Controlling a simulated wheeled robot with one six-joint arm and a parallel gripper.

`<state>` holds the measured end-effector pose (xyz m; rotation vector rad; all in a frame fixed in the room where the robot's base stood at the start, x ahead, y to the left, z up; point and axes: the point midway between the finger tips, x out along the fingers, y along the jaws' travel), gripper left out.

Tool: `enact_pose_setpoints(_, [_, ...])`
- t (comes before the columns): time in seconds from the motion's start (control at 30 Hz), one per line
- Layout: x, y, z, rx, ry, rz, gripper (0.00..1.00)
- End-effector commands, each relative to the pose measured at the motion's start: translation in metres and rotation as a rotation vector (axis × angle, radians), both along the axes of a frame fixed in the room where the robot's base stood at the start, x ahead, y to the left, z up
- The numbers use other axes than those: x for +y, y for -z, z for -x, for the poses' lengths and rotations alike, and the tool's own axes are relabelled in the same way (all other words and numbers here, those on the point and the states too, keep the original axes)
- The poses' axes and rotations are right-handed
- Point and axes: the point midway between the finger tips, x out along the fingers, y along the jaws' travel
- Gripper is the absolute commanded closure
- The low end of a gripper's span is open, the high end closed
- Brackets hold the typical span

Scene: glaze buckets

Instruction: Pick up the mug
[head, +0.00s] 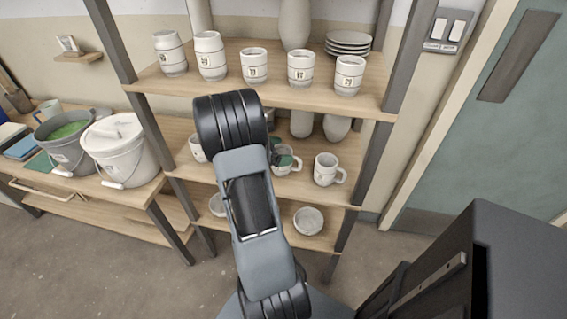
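Mugs stand on the middle shelf of the rack. One white mug (327,171) is at the right, upright, with its handle to the right. Another mug (286,161) is left of it, with a dark green area at its rim and a handle at right; my arm is close beside it. A further pale cup or mug (197,149) is partly hidden at the left of my arm. Which mug is meant, I cannot tell. My arm reaches over the front of the shelf, and its links hide the middle. My gripper's fingers cannot be made out; they are hidden behind the arm.
The top shelf (225,93) holds several numbered white cups (301,68), a vase (295,25) and stacked plates (348,43). Bowls (308,221) sit on the low shelf. Rack posts (370,165) flank the shelves. Left, a table holds a lidded bucket (118,150) and a green-glaze bucket (66,140).

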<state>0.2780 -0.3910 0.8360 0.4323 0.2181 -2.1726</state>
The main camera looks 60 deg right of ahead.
Motion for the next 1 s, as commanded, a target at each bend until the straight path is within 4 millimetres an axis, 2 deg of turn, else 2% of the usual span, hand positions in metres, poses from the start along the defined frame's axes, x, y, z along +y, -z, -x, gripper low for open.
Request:
enact_pose_setpoints(0.07, [0.0001, -0.0001, -0.0001, 0.0, 0.0, 0.0, 0.15])
enact_pose_setpoints(0.7, [0.0, -0.0007, -0.0002, 0.0, -0.001, 0.002, 0.75])
enact_pose_setpoints(1.0, [-0.0001, -0.0035, -0.0003, -0.001, 0.0, 0.002, 0.75])
